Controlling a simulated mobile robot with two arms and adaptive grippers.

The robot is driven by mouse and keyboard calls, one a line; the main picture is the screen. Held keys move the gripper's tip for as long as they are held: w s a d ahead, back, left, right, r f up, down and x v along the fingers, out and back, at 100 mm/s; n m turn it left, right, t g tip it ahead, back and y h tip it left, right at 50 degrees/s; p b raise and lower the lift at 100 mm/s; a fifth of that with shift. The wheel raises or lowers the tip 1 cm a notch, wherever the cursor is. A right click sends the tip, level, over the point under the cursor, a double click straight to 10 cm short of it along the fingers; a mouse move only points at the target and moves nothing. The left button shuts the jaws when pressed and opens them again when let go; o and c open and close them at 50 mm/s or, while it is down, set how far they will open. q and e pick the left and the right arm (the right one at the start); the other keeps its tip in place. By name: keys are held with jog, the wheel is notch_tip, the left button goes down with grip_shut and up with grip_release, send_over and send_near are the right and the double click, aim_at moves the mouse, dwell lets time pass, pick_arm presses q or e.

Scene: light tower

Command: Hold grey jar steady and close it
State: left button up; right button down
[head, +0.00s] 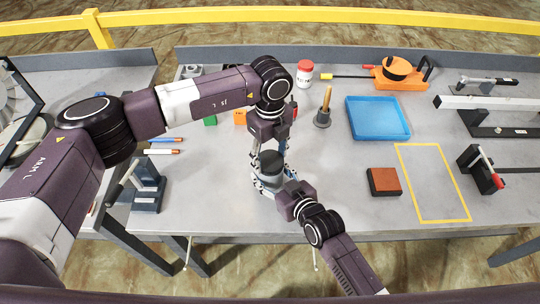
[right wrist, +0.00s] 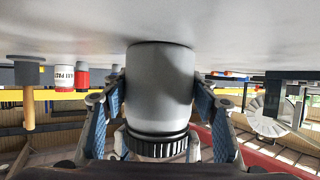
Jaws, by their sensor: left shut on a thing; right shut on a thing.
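The grey jar (right wrist: 160,88) stands upright on the workbench, upside down in the right wrist view. Its dark ribbed lid (right wrist: 158,146) sits on its mouth; I cannot tell how tight it is. In the head view the dark lid top (head: 270,160) shows between the grippers. My left gripper (head: 269,158) reaches down from above and is shut on the lid. My right gripper (head: 270,184) comes from the front and is shut on the jar body, with a blue-padded finger on each side. The jar body is mostly hidden in the head view.
A plunger (head: 324,110), a red-capped white jar (head: 304,74) and a blue tray (head: 378,118) stand behind and right. A brown-topped block (head: 384,180) lies right, beside a yellow outlined area (head: 433,182). A dark clamp-like fixture (head: 147,184) stands left. Bench around the jar is clear.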

pick_arm(q)
jog(key=m, duration=0.5)
jog(key=shift+m, duration=0.4)
jog(key=m, duration=0.8)
jog(key=shift+m, duration=0.4)
jog(key=m, duration=1)
jog(key=shift+m, duration=0.3)
jog(key=m, duration=0.3)
jog(key=shift+m, duration=0.3)
jog(key=m, duration=0.9)
jog(key=shift+f, duration=0.1)
jog(key=o, duration=1.4)
